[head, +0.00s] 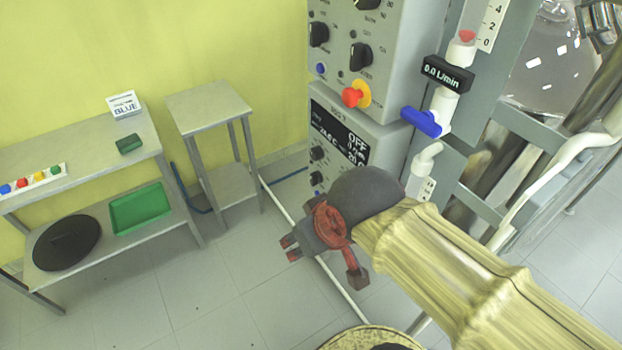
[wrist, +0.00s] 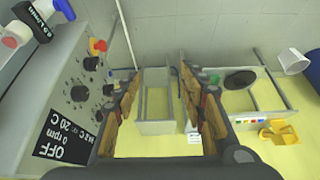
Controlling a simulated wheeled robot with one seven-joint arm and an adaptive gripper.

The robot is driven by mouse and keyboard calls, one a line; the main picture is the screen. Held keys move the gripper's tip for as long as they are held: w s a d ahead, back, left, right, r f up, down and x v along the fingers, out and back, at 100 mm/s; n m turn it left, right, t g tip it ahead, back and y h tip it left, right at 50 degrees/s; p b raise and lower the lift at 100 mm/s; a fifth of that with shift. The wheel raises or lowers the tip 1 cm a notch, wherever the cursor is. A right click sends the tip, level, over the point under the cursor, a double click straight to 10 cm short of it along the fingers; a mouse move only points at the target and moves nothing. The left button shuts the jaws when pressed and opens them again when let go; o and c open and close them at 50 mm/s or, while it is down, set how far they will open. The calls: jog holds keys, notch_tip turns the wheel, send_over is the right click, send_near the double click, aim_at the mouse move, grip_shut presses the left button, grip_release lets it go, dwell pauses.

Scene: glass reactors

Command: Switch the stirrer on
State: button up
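The grey control box (head: 340,112) has a dark display (head: 338,133) reading OFF, with smaller lines that include 20. Below the display are a black knob (head: 317,153) and a blue button (head: 318,191); the gripper's body hides the box's lower right part. In the wrist view the display (wrist: 65,139) reads OFF, 0 rpm and 20 C, with several black knobs (wrist: 79,93) on the grey panel beside it. My gripper (head: 323,262) is in front of and below the box. Its fingers are spread and empty, also in the wrist view (wrist: 160,88), touching nothing.
An upper panel has knobs and a red emergency button (head: 352,97). A flow meter with a blue valve handle (head: 422,121) and a glass vessel (head: 552,60) stand to the right. A small table (head: 208,98) and a longer bench (head: 85,150) stand left.

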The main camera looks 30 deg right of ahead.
jog(key=f+g, duration=0.1)
jog(key=w+a+f+p, duration=0.1)
jog(key=f+g+p, duration=0.1)
jog(key=f, duration=0.1)
jog(key=shift+w+a+n+g, duration=0.3)
jog(key=shift+w+a+n, duration=0.1)
jog(key=shift+c, duration=0.9)
jog(key=n+g+h+p, duration=0.2)
jog(key=n+h+p, duration=0.6)
jog(key=n+h, duration=0.95)
send_near(311, 176)
jog(key=shift+h, duration=0.25)
jog(key=shift+w+d+f+b, duration=0.15)
jog(key=shift+d+b, duration=0.25)
jog(key=shift+d, duration=1.75)
jog(key=shift+w+d+f+b, duration=0.15)
jog(key=shift+d+b, duration=0.2)
jog(key=shift+d, duration=1.8)
jog(key=shift+c, duration=0.4)
grip_shut()
